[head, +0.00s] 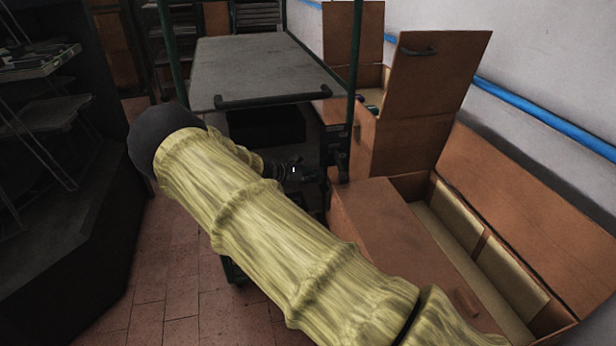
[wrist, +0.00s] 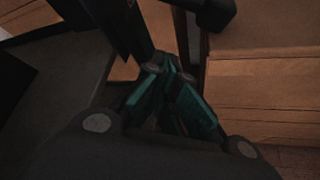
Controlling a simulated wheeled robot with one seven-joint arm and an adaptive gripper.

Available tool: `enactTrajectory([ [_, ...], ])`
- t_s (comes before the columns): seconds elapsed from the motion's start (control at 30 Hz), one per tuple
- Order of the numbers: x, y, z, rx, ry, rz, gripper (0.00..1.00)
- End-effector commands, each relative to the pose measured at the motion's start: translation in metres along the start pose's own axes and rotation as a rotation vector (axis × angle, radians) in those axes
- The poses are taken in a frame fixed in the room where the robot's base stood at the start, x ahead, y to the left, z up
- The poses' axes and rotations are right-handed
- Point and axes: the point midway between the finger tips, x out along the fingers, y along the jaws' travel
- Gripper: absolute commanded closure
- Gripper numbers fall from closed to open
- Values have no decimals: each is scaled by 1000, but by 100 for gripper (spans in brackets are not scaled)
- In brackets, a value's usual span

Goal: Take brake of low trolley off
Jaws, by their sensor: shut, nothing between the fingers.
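The low trolley has a grey top (head: 265,65), a black push bar (head: 273,98) and dark green posts (head: 354,60). My arm in its yellowish sleeve crosses in front of its lower part. My gripper (wrist: 170,72) is shut and empty in the wrist view, with its teal fingers drawn together. A dark upright bar (wrist: 120,25) runs close beyond the fingertips; I cannot tell whether they touch it. I cannot make out the brake or the castors.
Brown wooden boxes with raised lids (head: 435,75) stand close on the right, along a white wall with a blue pipe (head: 545,115). A dark shelf rack (head: 45,120) stands on the left. Bare red floor tiles (head: 165,270) lie between rack and trolley.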

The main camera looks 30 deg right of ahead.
Motion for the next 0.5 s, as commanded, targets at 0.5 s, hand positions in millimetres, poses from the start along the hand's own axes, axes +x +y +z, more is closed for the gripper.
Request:
enactTrajectory([
  [0.5,43,1,21,2,1,0,100],
])
